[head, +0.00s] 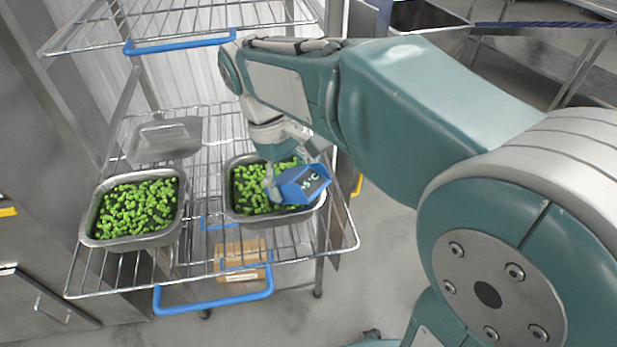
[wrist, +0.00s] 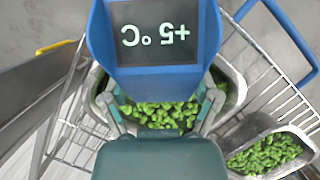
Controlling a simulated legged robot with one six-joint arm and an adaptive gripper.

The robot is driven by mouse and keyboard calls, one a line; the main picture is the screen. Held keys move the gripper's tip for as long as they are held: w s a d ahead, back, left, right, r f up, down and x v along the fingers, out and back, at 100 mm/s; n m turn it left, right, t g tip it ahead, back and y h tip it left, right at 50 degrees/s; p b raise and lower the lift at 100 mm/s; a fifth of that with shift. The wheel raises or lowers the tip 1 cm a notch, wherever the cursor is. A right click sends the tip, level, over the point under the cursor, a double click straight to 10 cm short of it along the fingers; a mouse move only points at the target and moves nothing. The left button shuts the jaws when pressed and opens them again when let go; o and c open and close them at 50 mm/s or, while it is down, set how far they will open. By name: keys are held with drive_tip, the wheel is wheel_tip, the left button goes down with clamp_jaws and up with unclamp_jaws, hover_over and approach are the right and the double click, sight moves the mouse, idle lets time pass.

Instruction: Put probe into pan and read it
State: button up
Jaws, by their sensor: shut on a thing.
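My gripper (head: 272,180) is shut on a blue thermometer probe (head: 304,184) above the right-hand metal pan (head: 238,213). The pan is full of green pieces (head: 252,188). The probe's dark display shows in the wrist view (wrist: 155,35), upside down, and reads +5 °C; the head view shows what looks like 5 °C. The probe's tip is hidden, so I cannot tell how deep it sits in the green pieces. A second metal pan (head: 97,235) of green pieces stands to the left and also shows in the wrist view (wrist: 312,150).
Both pans stand on a wire shelf (head: 200,265) with a blue front handle (head: 215,303). A metal lid (head: 165,140) lies behind the left pan. Another wire shelf (head: 190,18) is above. A cardboard box (head: 240,258) is below. Bare wire lies between the pans.

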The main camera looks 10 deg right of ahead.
sight(290, 175)
drive_tip(key=shift+r, duration=4.9)
